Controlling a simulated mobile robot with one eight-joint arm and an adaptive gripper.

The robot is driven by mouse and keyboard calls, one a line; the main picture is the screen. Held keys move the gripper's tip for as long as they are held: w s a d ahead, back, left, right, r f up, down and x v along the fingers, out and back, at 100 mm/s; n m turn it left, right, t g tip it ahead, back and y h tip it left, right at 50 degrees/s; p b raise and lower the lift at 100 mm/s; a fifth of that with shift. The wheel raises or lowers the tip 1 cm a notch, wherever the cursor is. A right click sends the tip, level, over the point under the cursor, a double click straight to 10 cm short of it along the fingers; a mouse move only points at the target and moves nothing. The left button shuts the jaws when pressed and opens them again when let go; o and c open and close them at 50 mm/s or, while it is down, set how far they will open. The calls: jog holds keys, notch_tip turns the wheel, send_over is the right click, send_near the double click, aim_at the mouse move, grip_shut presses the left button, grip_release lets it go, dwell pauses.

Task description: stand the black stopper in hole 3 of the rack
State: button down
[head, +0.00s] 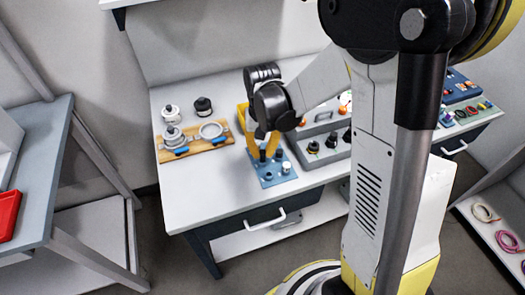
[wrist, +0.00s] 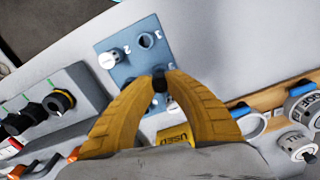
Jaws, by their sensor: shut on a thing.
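The rack is a small blue block (head: 268,181) near the front of the white table; it also shows in the wrist view (wrist: 121,75). An open hole (wrist: 146,40) beside the label 1 is visible. A white stopper (wrist: 109,60) stands by the label 2 and also shows in the head view (head: 286,168). The fingers partly hide the other holes, and hole 3's label is not readable. I cannot tell whether the stopper touches the rack.
A yellow bin marked USED (wrist: 176,134) is close behind the gripper. A wooden board (head: 208,143) with metal fittings lies left of the rack. A grey holder (head: 318,152) with dark knobs stands to the right. The table front left of the rack is clear.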

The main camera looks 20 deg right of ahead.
jog(key=shift+f+b, duration=0.8)
jog(key=shift+f, duration=0.2)
dwell(0.7)
jog(key=c, duration=1.4)
grip_release()
jog(key=shift+r, duration=0.15)
jog(key=shift+r+p, duration=2.6)
jog(key=shift+r, duration=0.8)
